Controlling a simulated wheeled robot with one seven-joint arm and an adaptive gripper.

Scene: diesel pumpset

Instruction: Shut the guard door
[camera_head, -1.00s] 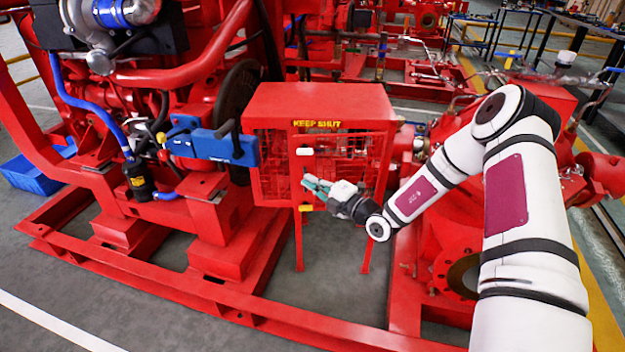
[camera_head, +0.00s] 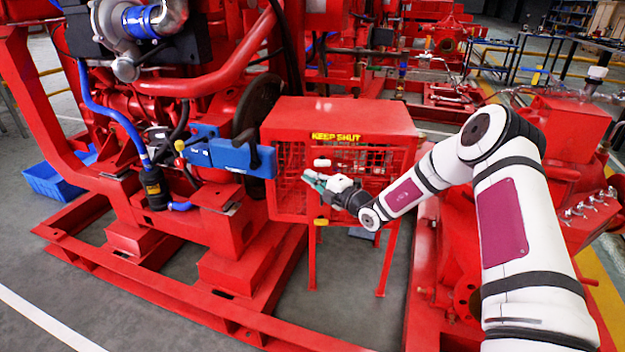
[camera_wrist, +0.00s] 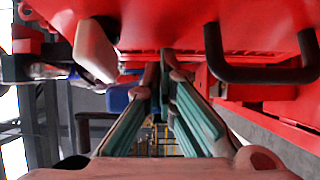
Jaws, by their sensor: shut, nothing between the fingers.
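The guard is a red box on legs (camera_head: 345,117) with a yellow "KEEP SHUT" label and wire mesh below its top. Its mesh front (camera_head: 290,165) is partly behind my arm, and I cannot tell how far the door stands open. A small white block (camera_head: 322,162) and a yellow one (camera_head: 322,222) sit on the front. My gripper (camera_head: 312,180) is shut and empty, in front of the mesh just below the white block. In the wrist view its teal fingers (camera_wrist: 162,75) point toward a red panel (camera_wrist: 200,25); contact is unclear. A black handle (camera_wrist: 260,74) is at right.
A blue part with a black handle (camera_head: 230,155) is left of the guard, beside the red engine. The red skid rails (camera_head: 170,290) run along the floor in front. A blue crate (camera_head: 60,180) lies at far left. Grey floor (camera_head: 345,285) shows below the guard.

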